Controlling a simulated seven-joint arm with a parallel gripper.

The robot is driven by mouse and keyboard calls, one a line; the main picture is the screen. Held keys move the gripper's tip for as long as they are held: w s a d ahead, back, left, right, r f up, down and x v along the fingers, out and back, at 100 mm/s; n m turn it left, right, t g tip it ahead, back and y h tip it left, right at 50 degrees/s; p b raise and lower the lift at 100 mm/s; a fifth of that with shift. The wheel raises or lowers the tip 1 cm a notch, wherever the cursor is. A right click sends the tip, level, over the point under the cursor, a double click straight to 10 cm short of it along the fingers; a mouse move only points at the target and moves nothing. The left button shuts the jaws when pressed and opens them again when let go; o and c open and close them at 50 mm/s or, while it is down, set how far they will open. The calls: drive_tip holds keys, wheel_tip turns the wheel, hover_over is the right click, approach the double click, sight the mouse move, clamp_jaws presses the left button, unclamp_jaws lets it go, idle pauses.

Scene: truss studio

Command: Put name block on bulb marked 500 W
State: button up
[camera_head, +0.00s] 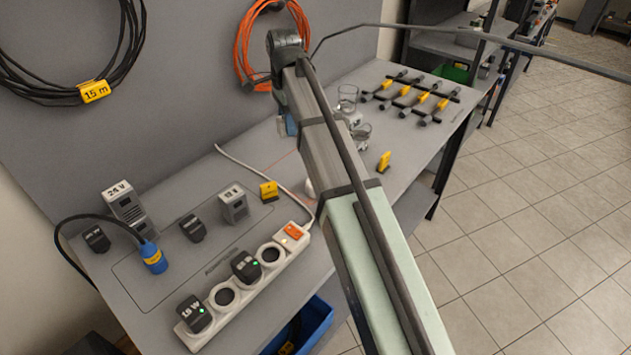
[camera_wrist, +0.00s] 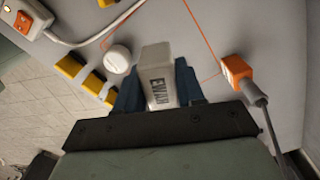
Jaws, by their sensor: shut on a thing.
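My gripper (camera_wrist: 158,92) is shut on a pale name block (camera_wrist: 156,62), held between its two blue fingers in the wrist view. Dark letters run along the block, roughly "EWAH" or "EWAN". Two clear glass pieces (camera_head: 347,98) (camera_head: 361,132) stand behind my arm. No 500 W marking is readable.
A white power strip (camera_head: 250,285) with plugs lies at the front of the bench. Yellow tags (camera_head: 268,191) (camera_head: 384,161) stand nearby. A dark rack (camera_head: 410,97) is at the back right.

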drive_tip(key=s+d+n, duration=0.5)
drive_tip(key=s+d, duration=0.2)
drive_tip(key=s, duration=0.2)
drive_tip(key=shift+w+a+f, duration=0.1)
drive_tip(key=shift+a+f, duration=0.05)
drive_tip(key=shift+f, duration=2.3)
drive_tip(key=shift+w+a+f, duration=0.1)
drive_tip(key=shift+f, duration=2.35)
drive_tip(key=shift+f, duration=0.1)
drive_tip(key=o, duration=1)
drive_tip(key=shift+o, duration=0.2)
wheel_tip(320, 180, up, 12)
